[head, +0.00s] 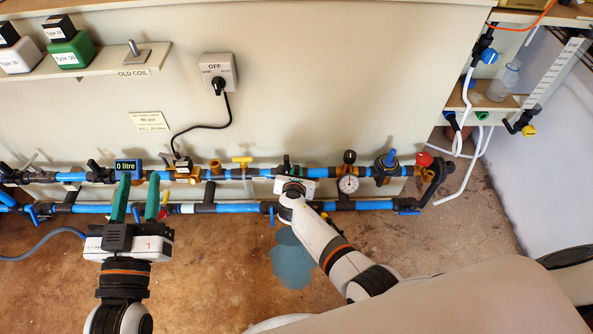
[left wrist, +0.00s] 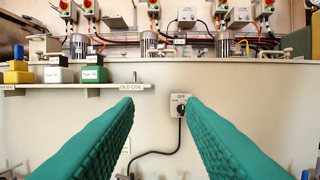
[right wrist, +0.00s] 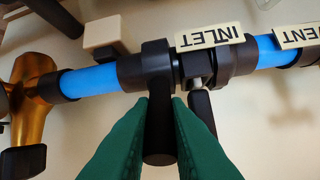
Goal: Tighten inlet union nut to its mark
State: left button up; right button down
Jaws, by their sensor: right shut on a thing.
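My right gripper (head: 287,180) is at the upper blue pipe, and in the right wrist view its green fingers (right wrist: 160,125) are closed around a black bar (right wrist: 158,148). The bar stands out from a black collar (right wrist: 155,65) on the pipe, beside the INLET tag (right wrist: 210,37); I take this collar to be the inlet union nut. No alignment mark can be made out. My left gripper (head: 138,195) is open and empty in front of the pipes at the left; its green fingers (left wrist: 158,105) show wide apart in the left wrist view.
A second black lever (right wrist: 203,108) is close beside the right finger. A brass fitting (right wrist: 32,85) is left of it, and a VENT tag (right wrist: 300,37) right. A pressure gauge (head: 348,184) hangs right of the right gripper. A teal puddle (head: 291,260) lies on the floor.

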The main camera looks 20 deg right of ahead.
pick_arm(q)
jog(key=shift+a+f+g+y+p, duration=0.25)
jog(key=shift+f+g, duration=0.45)
jog(key=shift+f, duration=0.3)
jog(key=shift+a+f+g+y+p, duration=0.1)
jog(key=shift+f+g+y, duration=0.15)
jog(key=shift+f+g, duration=0.6)
pick_arm(e)
jog(key=shift+w, duration=0.1)
pick_arm(q)
jog(key=shift+f, duration=0.15)
pick_arm(e)
jog(key=c, duration=1.4)
grip_release()
pick_arm(q)
jog(key=shift+f, duration=0.1)
